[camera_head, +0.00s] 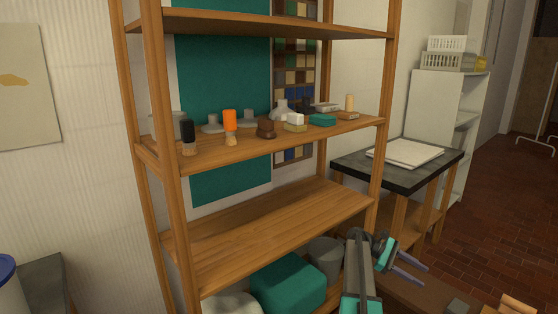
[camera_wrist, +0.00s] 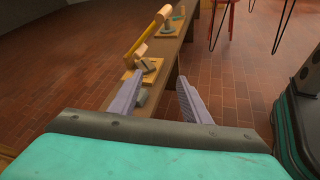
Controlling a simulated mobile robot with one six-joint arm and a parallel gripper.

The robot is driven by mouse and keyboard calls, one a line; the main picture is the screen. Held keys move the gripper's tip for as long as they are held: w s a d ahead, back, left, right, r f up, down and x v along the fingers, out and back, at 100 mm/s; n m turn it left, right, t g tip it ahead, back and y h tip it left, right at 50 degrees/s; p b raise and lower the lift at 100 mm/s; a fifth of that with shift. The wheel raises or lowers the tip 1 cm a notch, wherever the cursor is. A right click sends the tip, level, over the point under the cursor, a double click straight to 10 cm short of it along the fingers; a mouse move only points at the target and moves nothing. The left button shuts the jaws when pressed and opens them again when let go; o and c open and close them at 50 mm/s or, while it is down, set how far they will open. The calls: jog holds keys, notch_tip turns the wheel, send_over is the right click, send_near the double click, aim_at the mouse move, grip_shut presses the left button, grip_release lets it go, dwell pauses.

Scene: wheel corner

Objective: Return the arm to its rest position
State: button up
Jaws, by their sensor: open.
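My gripper (camera_head: 410,268) is at the lower right of the head view, in front of the wooden shelf unit's right post, with its two fingers pointing right. In the wrist view my gripper (camera_wrist: 158,100) shows both fingers well apart with nothing between them. Past the fingers are a low wooden bench (camera_wrist: 170,50) and the brick floor (camera_wrist: 225,80). My teal and grey arm rises from the bottom edge of the head view to the gripper.
The wooden shelf (camera_head: 270,235) stands close left of my arm. Its middle board holds brushes and small blocks; a teal bin (camera_head: 288,284) and grey bucket (camera_head: 326,258) sit below. A dark-topped table (camera_head: 405,178) stands behind. Small wooden pieces (camera_wrist: 148,65) lie on the bench.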

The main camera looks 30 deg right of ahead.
jog(key=w+a+f+n+t+p, duration=0.1)
jog(key=w+a+f+n, duration=0.15)
jog(key=a+f, duration=0.6)
jog(key=w+a+f+n+t+h+p, duration=0.15)
jog(key=w+a+f, duration=0.25)
jog(key=a, duration=0.9)
jog(key=w+a+f+n+t+p, duration=0.1)
jog(key=w+a+f+n+p, duration=0.15)
jog(key=a+f, duration=0.6)
jog(key=s+a+f+m+t+y, duration=0.1)
jog(key=s+a, duration=0.4)
jog(key=a, duration=0.7)
jog(key=s+a+f+m+t+y+p, duration=0.1)
jog(key=s+a+f+m+y, duration=0.3)
jog(key=a, duration=0.9)
jog(key=s+a+f+m+t+y+p, duration=0.1)
jog(key=s+a+f+m+y, duration=0.2)
jog(key=s+a, duration=0.5)
jog(key=a+f, duration=0.1)
jog(key=a, duration=0.4)
jog(key=shift+s+a+f+m, duration=0.15)
jog(key=shift+f+m, duration=0.1)
jog(key=shift+m, duration=0.1)
